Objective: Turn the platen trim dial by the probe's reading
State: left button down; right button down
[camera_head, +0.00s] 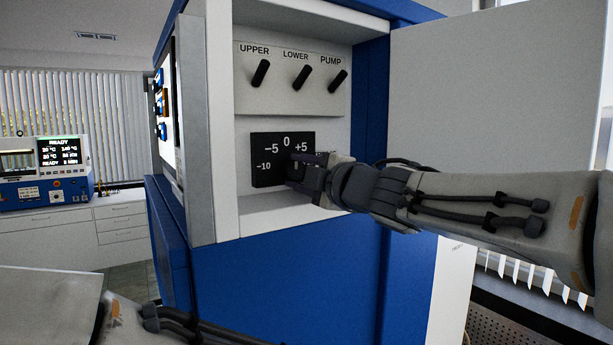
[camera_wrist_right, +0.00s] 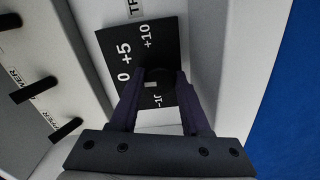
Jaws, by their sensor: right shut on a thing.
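The platen trim dial's black scale plate (camera_head: 266,151) is inside the open recess of the blue and white press, marked -10, -5, 0 and +5 in the head view. My right gripper (camera_head: 301,172) reaches in from the right and covers the dial there. In the right wrist view its two fingers (camera_wrist_right: 157,84) are shut on the dark dial knob (camera_wrist_right: 158,76), one on each side. A small white mark shows between the fingers. The 0, +5 and +10 marks show on the scale plate (camera_wrist_right: 133,48). My left gripper is out of view, and no probe can be made out.
Three black switches stand above the dial: UPPER (camera_head: 261,73), LOWER (camera_head: 302,77) and PUMP (camera_head: 338,81). An open white door (camera_head: 490,80) is at the right. A lit READY display (camera_head: 58,152) is on equipment on the left counter.

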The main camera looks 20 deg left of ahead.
jog(key=shift+n, duration=0.5)
jog(key=shift+c, duration=1.8)
grip_release()
